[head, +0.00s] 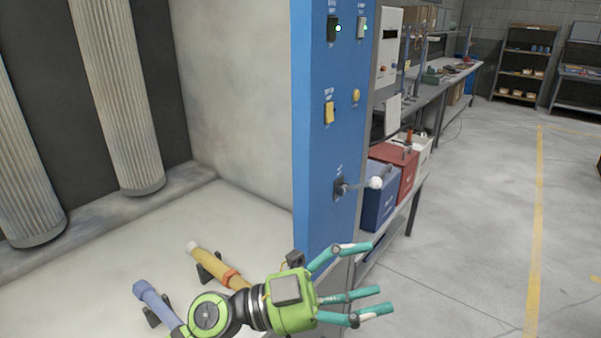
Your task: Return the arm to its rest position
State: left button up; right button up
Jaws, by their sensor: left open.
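My left gripper (358,281) is in the lower middle of the head view, green with teal fingers. Its fingers are spread open and point right, with nothing between them. It is in front of the lower part of a blue panel (318,193), and its upper finger overlaps the panel's lower edge in the picture. A lever with a pale round knob (375,183) sticks out of the panel above the gripper, apart from it. My right gripper is not in view.
Blue and red boxes (395,165) stand right of the panel. The grey floor (470,230) is clear at right.

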pick_arm(q)
jog(key=w+a+r+n+t+y, duration=0.1)
jog(key=w+a+n+t+y, duration=0.65)
jog(key=a+n+t, duration=0.75)
jog(key=s+a+f+n+g+y, duration=0.1)
jog(key=a+f+n+y, duration=0.5)
jog(key=f, duration=0.3)
jog(key=a+f+n+g+y, duration=0.1)
jog(key=a+f+n+y, duration=0.5)
jog(key=f, duration=0.4)
jog(key=s+a+f+m+g, duration=0.1)
jog(key=s+f+g, duration=0.55)
jog(key=s, duration=0.45)
jog(key=s+f+g, duration=0.5)
jog(key=s+f, duration=0.3)
jog(key=s, duration=0.3)
notch_tip(320, 180, down, 24)
jog(key=s+r+g, duration=0.1)
jog(key=s, duration=0.1)
jog(key=s+a+f+g+y, duration=0.1)
jog(key=s+a+f, duration=0.2)
jog(key=s+f, duration=1.1)
jog(key=shift+s+f+m, duration=0.3)
jog(key=shift+s+f, duration=0.05)
jog(key=shift+s, duration=0.35)
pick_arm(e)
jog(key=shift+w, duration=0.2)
